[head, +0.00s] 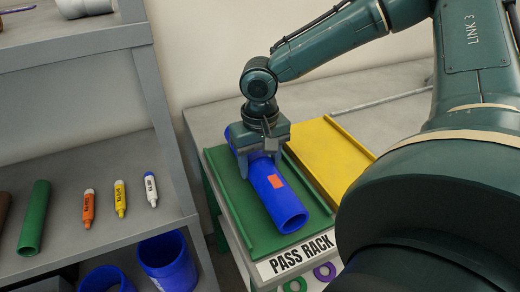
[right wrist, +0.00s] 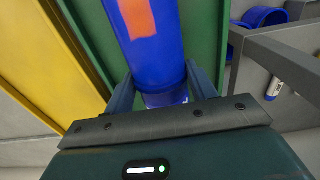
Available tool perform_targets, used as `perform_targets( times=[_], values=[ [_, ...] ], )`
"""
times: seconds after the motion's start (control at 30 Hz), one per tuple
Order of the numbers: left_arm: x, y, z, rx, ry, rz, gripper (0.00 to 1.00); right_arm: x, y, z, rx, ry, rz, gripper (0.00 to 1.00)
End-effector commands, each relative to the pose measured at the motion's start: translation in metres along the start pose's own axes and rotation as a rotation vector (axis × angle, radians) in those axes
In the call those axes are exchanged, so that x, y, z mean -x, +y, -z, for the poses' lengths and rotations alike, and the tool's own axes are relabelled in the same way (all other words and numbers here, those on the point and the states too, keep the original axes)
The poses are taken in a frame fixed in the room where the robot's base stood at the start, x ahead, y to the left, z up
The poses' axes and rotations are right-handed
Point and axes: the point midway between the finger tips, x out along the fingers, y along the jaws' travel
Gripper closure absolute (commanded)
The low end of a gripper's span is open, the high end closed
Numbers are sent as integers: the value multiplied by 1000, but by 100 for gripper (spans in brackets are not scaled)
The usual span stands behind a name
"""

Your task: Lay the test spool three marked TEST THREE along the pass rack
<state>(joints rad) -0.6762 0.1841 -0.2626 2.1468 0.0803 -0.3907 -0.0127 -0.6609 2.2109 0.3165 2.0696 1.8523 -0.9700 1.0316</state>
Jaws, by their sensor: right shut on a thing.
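The blue spool (head: 286,212) with an orange patch lies lengthwise along the green pass rack (head: 228,195), between its raised side rails. I cannot tell whether it touches the rack floor. No marking on it is readable. My right gripper (head: 260,163) is above the spool's far half, with a finger on each side, shut on it. In the right wrist view the spool (right wrist: 155,45) passes between the fingers, over the green rack (right wrist: 205,35). My left gripper is not in view.
A yellow tray (head: 325,150) is right of the rack. A PASS RACK sign (head: 297,257) is on the front edge, with small rings below. The left shelf holds a green tube (head: 34,218) and marker pens (head: 120,198); blue tubes (head: 168,262) stand below.

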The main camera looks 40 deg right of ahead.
Motion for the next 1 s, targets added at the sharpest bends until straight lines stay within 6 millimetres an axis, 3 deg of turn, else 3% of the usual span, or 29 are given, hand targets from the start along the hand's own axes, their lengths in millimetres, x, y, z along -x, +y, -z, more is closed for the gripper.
perform_targets(
  times=[1.0],
  values=[
    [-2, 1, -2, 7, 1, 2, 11, -4, 0, 0, 0, 1, 1, 77]
  ],
)
